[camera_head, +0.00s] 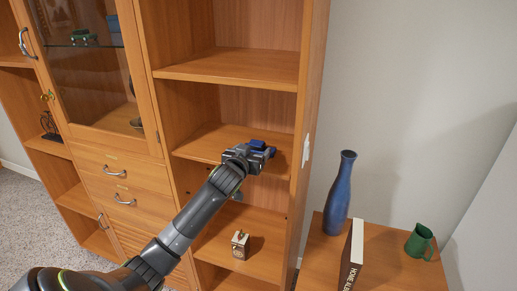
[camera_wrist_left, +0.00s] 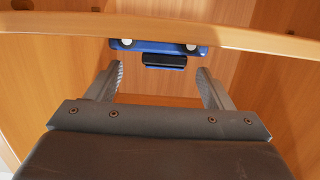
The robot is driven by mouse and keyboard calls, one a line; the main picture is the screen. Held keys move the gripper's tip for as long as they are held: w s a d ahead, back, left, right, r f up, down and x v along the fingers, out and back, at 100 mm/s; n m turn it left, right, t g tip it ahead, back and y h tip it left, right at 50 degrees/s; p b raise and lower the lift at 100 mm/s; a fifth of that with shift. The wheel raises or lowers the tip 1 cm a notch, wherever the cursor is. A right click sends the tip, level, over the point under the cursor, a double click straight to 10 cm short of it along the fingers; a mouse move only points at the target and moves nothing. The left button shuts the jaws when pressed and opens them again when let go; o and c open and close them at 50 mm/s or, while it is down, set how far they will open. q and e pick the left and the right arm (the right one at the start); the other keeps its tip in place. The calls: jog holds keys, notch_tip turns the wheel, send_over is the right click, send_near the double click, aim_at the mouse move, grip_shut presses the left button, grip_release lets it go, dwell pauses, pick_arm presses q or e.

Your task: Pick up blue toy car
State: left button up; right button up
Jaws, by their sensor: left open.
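The blue toy car (camera_head: 258,145) is on the middle shelf (camera_head: 205,146) of the open wooden bookcase, close to the shelf's front edge. My left gripper (camera_head: 254,153) is in front of it and partly covers it in the head view. In the left wrist view, the blue toy car (camera_wrist_left: 160,49) lies across the view, just beyond the open fingers of my left gripper (camera_wrist_left: 160,82). The space between the fingers looks empty, and I cannot tell whether a fingertip touches the car. My right gripper is in neither view.
A small box-like object (camera_head: 240,244) stands on the shelf below. A low table at right holds a blue vase (camera_head: 340,192), a book (camera_head: 352,256) and a green mug (camera_head: 420,241). The bookcase's side panel (camera_head: 308,120) is right of my gripper.

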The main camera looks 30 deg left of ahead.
aim_at(256, 144)
pick_arm(q)
jog(key=shift+w+a+r+p, duration=0.1)
jog(key=shift+w+a+p, duration=0.2)
jog(key=shift+w, duration=0.3)
jog(key=x, duration=0.1)
jog(key=p+x, duration=0.1)
jog(key=shift+w+a, duration=0.2)
jog(key=shift+w, duration=0.2)
jog(key=shift+w+a, duration=0.2)
jog(key=shift+w, duration=0.45)
jog(key=shift+c, duration=0.2)
jog(key=c, duration=1.1)
